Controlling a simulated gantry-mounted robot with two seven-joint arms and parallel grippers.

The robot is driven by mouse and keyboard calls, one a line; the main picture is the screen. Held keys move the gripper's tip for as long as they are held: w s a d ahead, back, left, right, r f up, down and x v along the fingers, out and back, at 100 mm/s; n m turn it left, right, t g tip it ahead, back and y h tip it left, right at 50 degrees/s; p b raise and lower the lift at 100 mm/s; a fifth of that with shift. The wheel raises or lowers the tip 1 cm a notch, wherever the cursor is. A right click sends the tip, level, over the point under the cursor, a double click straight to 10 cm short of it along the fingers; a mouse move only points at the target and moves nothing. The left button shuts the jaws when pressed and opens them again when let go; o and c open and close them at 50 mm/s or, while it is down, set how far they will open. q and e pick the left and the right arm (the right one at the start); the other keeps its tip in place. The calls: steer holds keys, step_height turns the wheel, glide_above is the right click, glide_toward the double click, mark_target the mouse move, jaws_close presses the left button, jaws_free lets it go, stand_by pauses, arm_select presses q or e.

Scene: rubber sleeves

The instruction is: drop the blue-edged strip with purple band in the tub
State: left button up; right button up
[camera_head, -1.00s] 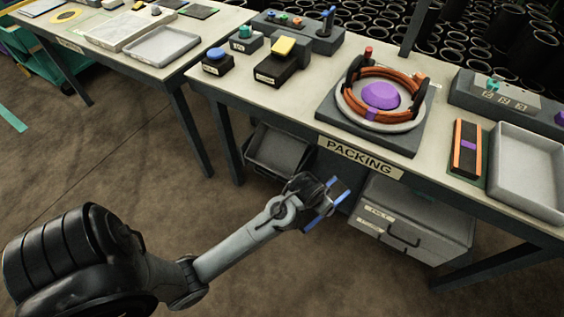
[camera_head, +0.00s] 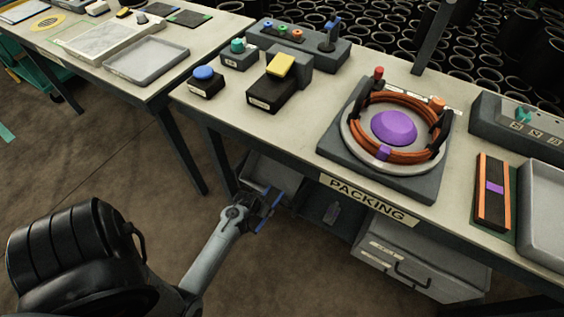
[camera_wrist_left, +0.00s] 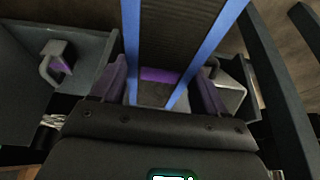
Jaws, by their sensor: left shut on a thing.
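My left gripper (camera_head: 262,208) is shut on the blue-edged strip (camera_head: 272,203), below the front edge of the packing table. In the left wrist view the strip (camera_wrist_left: 180,35) is dark with two blue edges and a purple band (camera_wrist_left: 160,75), between the finger pads. A dark grey open tub (camera_head: 250,168) sits under the table, just behind the gripper in the head view. The arm and table partly hide it, and I cannot tell the height gap between strip and tub. My right gripper is not in view.
The packing table (camera_head: 300,130) carries a round fixture with a purple dome (camera_head: 394,127), an orange-edged strip (camera_head: 480,190) and a grey tray (camera_head: 545,200). A grey drawer unit (camera_head: 420,265) stands beneath it, right of the gripper. Floor is clear at left.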

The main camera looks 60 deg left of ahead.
arm_select(q)
steer(key=shift+w+d+f, duration=0.1)
steer(key=shift+f, duration=0.25)
steer(key=shift+w+a+f+b, duration=0.15)
steer(key=shift+w+a+b, duration=0.05)
steer(key=shift+w+b, duration=0.35)
steer(key=shift+w+a+f+b, duration=0.15)
steer(key=shift+w+a+b, duration=0.05)
steer(key=shift+w+b, duration=0.35)
steer(key=w+a+b, duration=0.6)
steer(key=w+b, duration=0.2)
steer(key=w, duration=0.5)
steer(key=shift+f+b, duration=0.4)
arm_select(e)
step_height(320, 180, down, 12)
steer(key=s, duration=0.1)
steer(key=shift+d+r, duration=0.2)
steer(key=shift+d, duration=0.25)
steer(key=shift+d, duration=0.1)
arm_select(q)
steer(key=o, duration=1.1)
steer(key=shift+w+a+f, duration=0.1)
